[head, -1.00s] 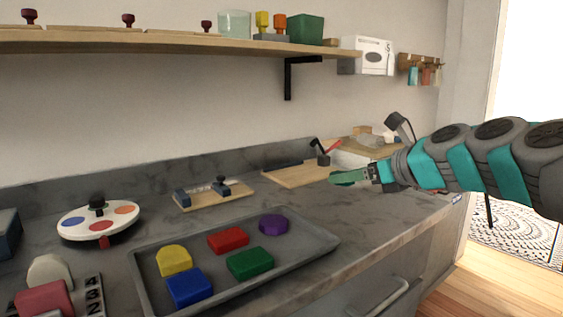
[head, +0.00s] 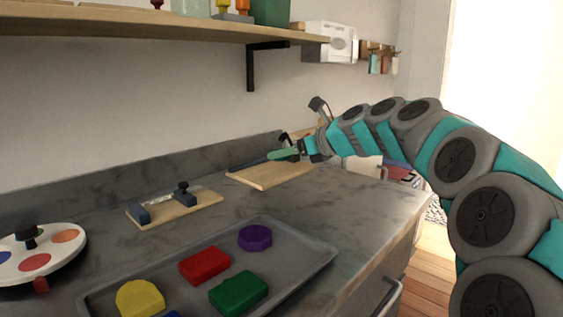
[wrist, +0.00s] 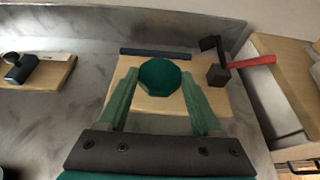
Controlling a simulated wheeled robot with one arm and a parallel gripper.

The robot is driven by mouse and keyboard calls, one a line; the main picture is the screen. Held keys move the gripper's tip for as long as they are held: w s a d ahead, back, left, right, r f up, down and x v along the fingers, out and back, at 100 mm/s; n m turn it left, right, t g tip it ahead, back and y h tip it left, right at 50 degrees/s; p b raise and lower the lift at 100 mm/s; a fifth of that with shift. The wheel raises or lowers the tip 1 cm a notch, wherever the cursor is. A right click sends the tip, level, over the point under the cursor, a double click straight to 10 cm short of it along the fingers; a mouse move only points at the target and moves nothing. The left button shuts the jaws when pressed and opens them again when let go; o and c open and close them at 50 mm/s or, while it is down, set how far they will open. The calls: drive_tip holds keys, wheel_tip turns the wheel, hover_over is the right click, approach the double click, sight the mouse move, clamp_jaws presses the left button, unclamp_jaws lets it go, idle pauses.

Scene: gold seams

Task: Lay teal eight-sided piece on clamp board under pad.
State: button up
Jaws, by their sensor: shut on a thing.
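In the wrist view my gripper (wrist: 160,78) is shut on the teal eight-sided piece (wrist: 160,76), held flat between the fingertips. The piece is over the wooden clamp board (wrist: 150,103); I cannot tell whether it touches the board. A dark blue bar (wrist: 156,52) lies along the board's far edge. The black clamp (wrist: 217,74) with its red handle (wrist: 253,61) stands at the board's right; I cannot make out its pad clearly. In the head view my gripper (head: 272,156) is above the clamp board (head: 260,178), and the piece is not distinct from the green fingers.
A grey tray (head: 310,262) with several coloured pieces stands in front. A smaller board with blue blocks (head: 197,212) is left of the clamp board. A round palette (head: 65,255) sits far left. A shelf (head: 130,24) overhangs the back. Bare counter lies between tray and clamp board.

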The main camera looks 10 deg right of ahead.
sight(282, 169)
drive_tip(key=w, duration=0.6)
drive_tip(key=shift+w+d+f, duration=0.1)
drive_tip(key=shift+f, duration=0.25)
drive_tip(key=shift+f+b, duration=0.5)
drive_tip(key=shift+f, duration=1.25)
drive_tip(key=o, duration=1.4)
drive_tip(key=shift+f, duration=0.1)
drive_tip(key=shift+o, duration=0.2)
drive_tip(key=p+v, duration=0.1)
drive_tip(key=v, duration=1.1)
drive_tip(key=shift+r, duration=0.2)
